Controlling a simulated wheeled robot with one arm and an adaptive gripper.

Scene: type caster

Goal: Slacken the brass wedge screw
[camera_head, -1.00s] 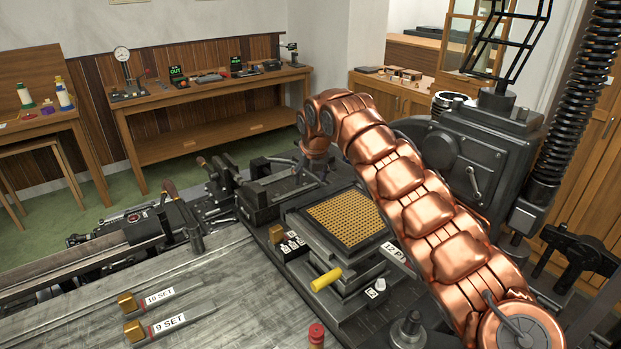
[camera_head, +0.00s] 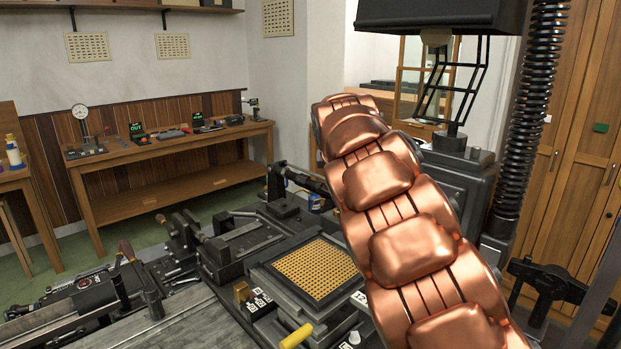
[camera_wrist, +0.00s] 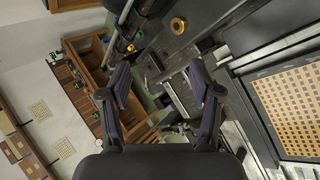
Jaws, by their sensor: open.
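A round brass piece (camera_wrist: 178,25) with a dark centre sits on dark machine metal at the top of the wrist view. It may be the brass wedge screw, but the view is too small to be sure. My gripper (camera_wrist: 160,84) is open and empty, its two dark fingers spread apart below and left of the brass piece, not touching it. In the head view my copper arm crosses the machine and my gripper is hidden. A small brass block (camera_head: 241,291) stands beside the gridded plate there; I cannot tell whether it is a screw.
A brass-coloured gridded plate (camera_head: 315,270) in a dark frame lies left of my arm. A yellow handle (camera_head: 296,336) sticks out in front of it. A black spring column (camera_head: 523,110) rises on the right. A wooden bench (camera_head: 165,170) with instruments stands behind on the left.

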